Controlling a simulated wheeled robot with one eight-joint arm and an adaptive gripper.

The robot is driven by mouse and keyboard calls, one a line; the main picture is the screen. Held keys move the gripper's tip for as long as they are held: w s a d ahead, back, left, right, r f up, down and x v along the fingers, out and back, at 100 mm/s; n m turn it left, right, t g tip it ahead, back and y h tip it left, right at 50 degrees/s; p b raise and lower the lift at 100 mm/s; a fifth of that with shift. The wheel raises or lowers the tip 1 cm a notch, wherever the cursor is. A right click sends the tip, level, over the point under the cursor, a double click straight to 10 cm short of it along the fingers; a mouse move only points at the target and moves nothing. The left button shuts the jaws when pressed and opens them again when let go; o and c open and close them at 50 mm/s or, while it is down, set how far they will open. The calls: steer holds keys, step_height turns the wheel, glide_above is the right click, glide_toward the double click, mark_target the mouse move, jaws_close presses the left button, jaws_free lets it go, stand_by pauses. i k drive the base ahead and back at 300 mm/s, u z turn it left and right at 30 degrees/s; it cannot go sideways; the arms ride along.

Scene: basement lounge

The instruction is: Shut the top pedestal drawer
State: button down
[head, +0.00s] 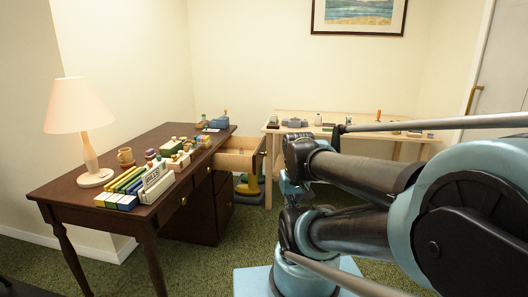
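The top pedestal drawer (236,160) stands open in the head view. It juts out to the right from the dark wooden desk's pedestal (212,208). Its inside is pale wood and looks empty where I can see it. The end of my arm, with what looks like my gripper (290,188), is to the right of the drawer in the picture. It overlaps my own arm links, so its fingers are not clear. I see no contact with the drawer.
The desk (75,190) carries a lamp (85,125), a mug (126,157), books and small blocks. A yellow and grey object (250,186) stands on the green carpet below the drawer. A pale wooden bench (272,129) with small items stands behind, against the wall.

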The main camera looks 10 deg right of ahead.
mark_target(227, 157)
steer(key=i, duration=1)
